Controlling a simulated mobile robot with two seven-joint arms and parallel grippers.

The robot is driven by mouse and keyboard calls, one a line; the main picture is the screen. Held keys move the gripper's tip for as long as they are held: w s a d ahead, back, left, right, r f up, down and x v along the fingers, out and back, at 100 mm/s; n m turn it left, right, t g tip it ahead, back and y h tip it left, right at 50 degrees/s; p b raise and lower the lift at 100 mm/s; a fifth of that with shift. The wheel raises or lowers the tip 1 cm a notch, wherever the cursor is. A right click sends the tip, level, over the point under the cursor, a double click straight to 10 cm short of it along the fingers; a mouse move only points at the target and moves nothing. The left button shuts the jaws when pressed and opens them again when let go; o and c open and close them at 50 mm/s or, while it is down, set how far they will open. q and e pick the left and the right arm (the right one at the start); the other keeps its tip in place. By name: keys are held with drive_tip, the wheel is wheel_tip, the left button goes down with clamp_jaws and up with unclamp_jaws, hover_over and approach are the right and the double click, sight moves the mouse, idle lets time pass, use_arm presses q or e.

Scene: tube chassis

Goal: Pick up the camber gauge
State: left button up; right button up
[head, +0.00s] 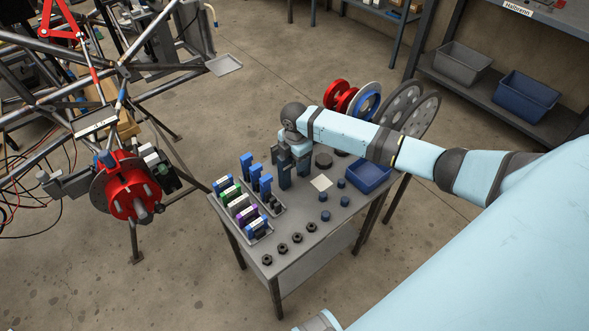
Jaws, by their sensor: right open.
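I cannot tell for certain which item is the camber gauge. Candidates are several upright blue devices (256,178) at the back left of the grey table, and a row of coloured blocks (239,204) in blue, green, white and purple in a tray at its left edge. My right gripper (293,176) points down over the table, just right of the blue devices. It is open, and I see nothing held between its fingers. The gripper and wrist hide part of the tabletop behind them. My left gripper is not in view.
Discs and wheels stand behind. A tube chassis with a red hub (131,187) is at left. Floor in front is clear.

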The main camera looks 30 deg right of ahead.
clamp_jaws()
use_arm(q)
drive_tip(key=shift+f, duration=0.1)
use_arm(e)
drive_tip(key=shift+r+b, duration=0.1)
drive_tip(key=shift+b, duration=0.4)
use_arm(q)
drive_tip(key=p, duration=0.3)
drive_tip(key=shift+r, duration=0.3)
use_arm(e)
wheel_tip(320, 180, up, 20)
drive_tip(key=shift+r, duration=0.2)
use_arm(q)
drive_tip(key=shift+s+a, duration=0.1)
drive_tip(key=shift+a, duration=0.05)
use_arm(e)
drive_tip(key=shift+a, duration=0.1)
